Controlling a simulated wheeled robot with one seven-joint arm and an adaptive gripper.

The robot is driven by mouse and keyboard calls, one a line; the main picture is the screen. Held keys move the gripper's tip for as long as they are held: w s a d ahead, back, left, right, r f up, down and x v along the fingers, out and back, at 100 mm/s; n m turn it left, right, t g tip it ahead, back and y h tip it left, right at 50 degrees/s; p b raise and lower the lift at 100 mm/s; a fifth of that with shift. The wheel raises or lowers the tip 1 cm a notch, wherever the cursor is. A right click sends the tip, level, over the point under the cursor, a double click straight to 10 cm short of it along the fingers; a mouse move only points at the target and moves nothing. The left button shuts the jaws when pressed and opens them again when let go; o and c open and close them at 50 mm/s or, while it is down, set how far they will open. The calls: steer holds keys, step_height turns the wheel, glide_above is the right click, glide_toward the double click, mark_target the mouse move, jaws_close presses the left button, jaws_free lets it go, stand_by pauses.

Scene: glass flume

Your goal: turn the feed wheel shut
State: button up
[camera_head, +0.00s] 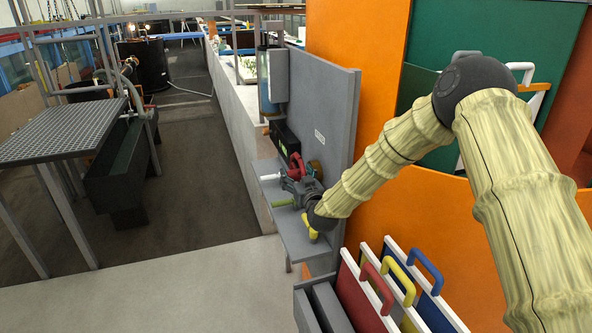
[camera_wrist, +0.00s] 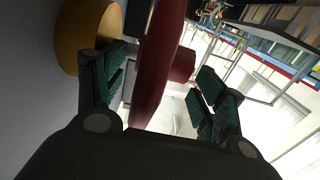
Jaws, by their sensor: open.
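The feed wheel, a red wheel (camera_head: 296,167), stands at the grey panel in the head view, partly hidden by my gripper (camera_head: 299,184). In the wrist view the wheel (camera_wrist: 158,62) shows nearly edge-on between the two fingers of my gripper (camera_wrist: 160,92). A short red knob (camera_wrist: 184,66) sticks out from its right side. The fingers are open, one on each side of the wheel, with a gap on the right. I cannot tell whether the left finger touches it. A brass-yellow round part (camera_wrist: 88,34) lies behind the left finger; it also shows in the head view (camera_head: 316,168).
A grey upright panel (camera_head: 322,105) stands right behind the wheel. Levers with white (camera_head: 269,177), green (camera_head: 282,203) and yellow (camera_head: 309,228) grips are close to my gripper. A black box (camera_head: 285,141) sits beyond. Colored boards (camera_head: 385,290) stand in a rack in front.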

steer(key=shift+w+a, duration=0.15)
steer(key=shift+w, duration=0.5)
steer(key=shift+s, duration=0.1)
steer(key=shift+c, duration=0.3)
steer(key=c, duration=1.4)
steer(key=shift+a+f+b, duration=0.15)
steer(key=shift+f+b, duration=0.15)
steer(key=shift+b, duration=0.5)
